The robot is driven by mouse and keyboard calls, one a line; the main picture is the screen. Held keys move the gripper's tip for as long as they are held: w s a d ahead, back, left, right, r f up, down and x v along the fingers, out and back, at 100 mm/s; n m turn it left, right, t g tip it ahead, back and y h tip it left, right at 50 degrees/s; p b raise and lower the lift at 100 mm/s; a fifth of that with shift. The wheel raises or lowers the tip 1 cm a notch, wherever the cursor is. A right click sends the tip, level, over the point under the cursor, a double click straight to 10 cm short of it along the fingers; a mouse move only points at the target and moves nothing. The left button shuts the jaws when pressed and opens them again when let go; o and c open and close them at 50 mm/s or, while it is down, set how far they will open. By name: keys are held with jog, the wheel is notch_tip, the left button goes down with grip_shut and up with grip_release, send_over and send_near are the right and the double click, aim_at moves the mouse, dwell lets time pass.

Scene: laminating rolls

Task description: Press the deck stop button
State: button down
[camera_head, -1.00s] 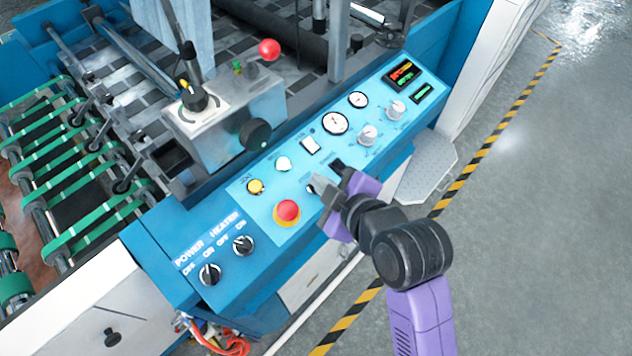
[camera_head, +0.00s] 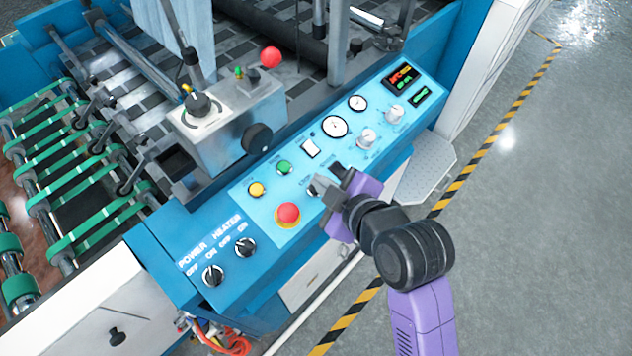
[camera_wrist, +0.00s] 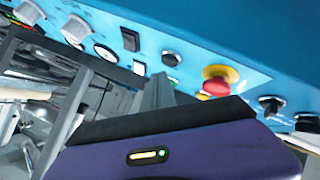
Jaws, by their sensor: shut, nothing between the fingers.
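The blue control panel (camera_head: 268,192) carries a red mushroom button (camera_head: 289,213) on a yellow base. This button also shows in the wrist view (camera_wrist: 220,80). A yellow button (camera_head: 257,189) and a lit green button (camera_head: 284,167) sit above it. I cannot read a label naming the deck stop. My gripper (camera_head: 320,187) is shut and empty, over the panel to the right of the red mushroom button. It partly hides a small dark control there.
The grey box overhangs the panel's back edge. Floor to the right is clear.

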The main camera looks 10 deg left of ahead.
jog(key=shift+s+d+r+p, duration=0.1)
jog(key=shift+d+r+p, duration=0.05)
jog(key=shift+r+p, duration=0.65)
jog(key=shift+s+d+r+p, duration=0.15)
jog(key=shift+r+p, duration=0.5)
jog(key=shift+r, duration=0.15)
jog(key=shift+s+d+r+p, duration=0.1)
jog(key=shift+d+r+p, duration=0.05)
jog(key=shift+r+p, duration=0.65)
